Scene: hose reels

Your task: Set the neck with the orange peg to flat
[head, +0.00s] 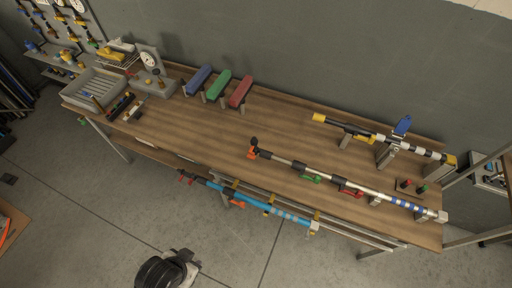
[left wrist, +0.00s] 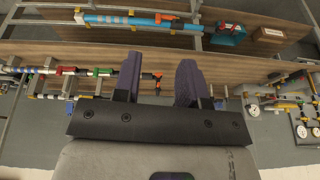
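A long black, silver and white lance (head: 330,180) lies along the bench's front. At its left end is a short dark neck (head: 260,151) with an orange peg (head: 252,154) and a black knob. The neck looks bent upward from the tube, but its exact angle is too small to tell. In the left wrist view the orange piece (left wrist: 157,76) shows between my fingers, beyond them. My left gripper (head: 187,256) is low in the head view, in front of the bench and apart from the lance. Its two dark fingers (left wrist: 159,72) are spread and empty. My right gripper is not in view.
A second lance (head: 350,127) with a yellow end lies behind. A blue lance (head: 250,205) with an orange handle lies below the bench's front edge. Blue, green and red blocks (head: 218,87) stand at the back; a grey tray (head: 92,88) is at left. The bench's middle (head: 190,125) is clear.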

